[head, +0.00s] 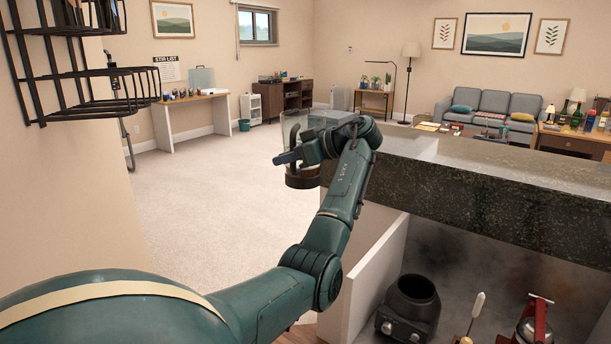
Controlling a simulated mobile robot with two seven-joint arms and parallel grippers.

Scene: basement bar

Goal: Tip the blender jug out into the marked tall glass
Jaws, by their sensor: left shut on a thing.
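The blender jug (294,127) is a clear vessel with a dark brownish lower part, in the middle of the head view. My left gripper (290,157) is shut on it and covers part of its side. The jug looks about upright, at the left end of the dark stone counter, seen against the carpet. I cannot tell how much is in it. A clear boxy shape (330,117) shows just behind my left wrist; I cannot tell what it is. I cannot make out the marked tall glass. My right gripper is not in view.
The stone counter (490,185) runs to the right, its near top mostly bare. Below it stand a black appliance base with knobs (408,308) and a red-and-metal device (535,322). A black wire rack (75,60) hangs at upper left. Open carpet (210,200) lies left.

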